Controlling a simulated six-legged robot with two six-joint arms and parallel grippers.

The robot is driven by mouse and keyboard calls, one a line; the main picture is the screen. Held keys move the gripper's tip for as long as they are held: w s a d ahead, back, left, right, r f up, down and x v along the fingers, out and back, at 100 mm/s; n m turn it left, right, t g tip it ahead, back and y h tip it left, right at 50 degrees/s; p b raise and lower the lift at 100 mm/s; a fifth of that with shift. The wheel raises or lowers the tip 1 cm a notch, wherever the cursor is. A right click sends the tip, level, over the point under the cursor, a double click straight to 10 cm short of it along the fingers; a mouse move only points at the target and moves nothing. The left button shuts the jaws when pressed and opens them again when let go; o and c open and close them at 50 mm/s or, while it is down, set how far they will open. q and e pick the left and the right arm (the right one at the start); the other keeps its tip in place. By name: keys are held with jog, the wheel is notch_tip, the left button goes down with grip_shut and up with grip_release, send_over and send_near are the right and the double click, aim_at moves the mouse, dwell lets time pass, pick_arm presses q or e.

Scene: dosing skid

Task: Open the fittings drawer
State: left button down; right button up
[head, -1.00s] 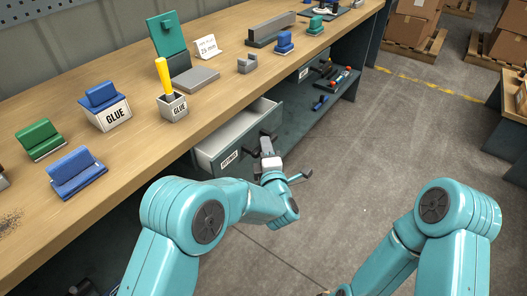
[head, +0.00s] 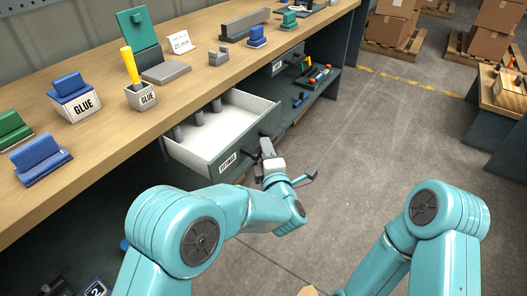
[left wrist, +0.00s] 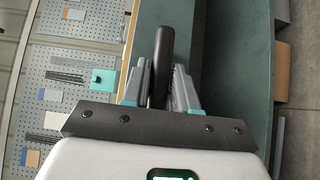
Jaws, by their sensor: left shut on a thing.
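The fittings drawer (head: 222,163) stands well out from under the workbench, its white inside showing. My left gripper (head: 266,150) is at the drawer front, shut on this handle. In the left wrist view the dark handle (left wrist: 162,68) lies between the two fingers of my left gripper (left wrist: 163,85). My right arm shows at the lower right, but its gripper is out of view.
The wooden benchtop (head: 110,140) carries a glue box (head: 83,105), a glue pot with a yellow-handled tool (head: 140,95), and blue and green blocks. Another drawer (head: 287,62) and a shelf with tools (head: 316,80) lie farther along. The floor (head: 370,150) right of the bench is clear.

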pick_arm(q)
jog(key=shift+s+d+r, duration=0.1)
jog(key=shift+d, duration=0.1)
dwell(0.3)
jog(key=c, duration=1)
grip_release()
jog(key=shift+o, duration=0.2)
